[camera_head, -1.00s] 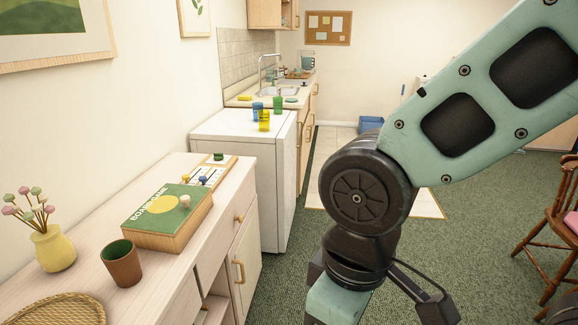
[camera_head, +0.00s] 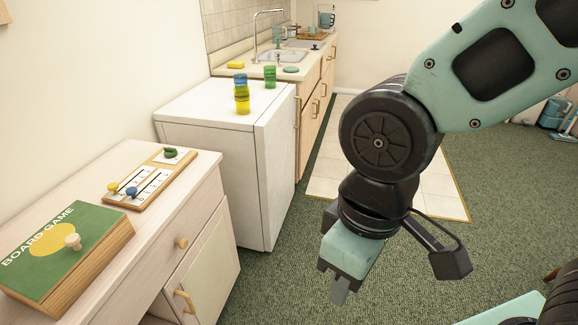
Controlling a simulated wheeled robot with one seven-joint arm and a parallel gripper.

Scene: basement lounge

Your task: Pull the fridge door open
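The low white fridge (camera_head: 205,108) stands between the wooden cabinet and the kitchen counter. Its door (camera_head: 277,170) is on the right side, facing the open floor, and looks shut. I see the door at a steep angle, and I cannot make out a handle. My gripper (camera_head: 340,291) hangs pointing down over the green carpet, to the right of the fridge and clear of it. Only a short part of its fingers shows below the wrist, so I cannot tell whether it is open. I see nothing held in it.
Blue, yellow and green cups (camera_head: 270,77) stand on the fridge top. The wooden cabinet (camera_head: 205,190) at left bears a board game box (camera_head: 95,232) and a small game board (camera_head: 170,178). The counter (camera_head: 313,62) is behind the fridge. Green carpet lies free right of the fridge.

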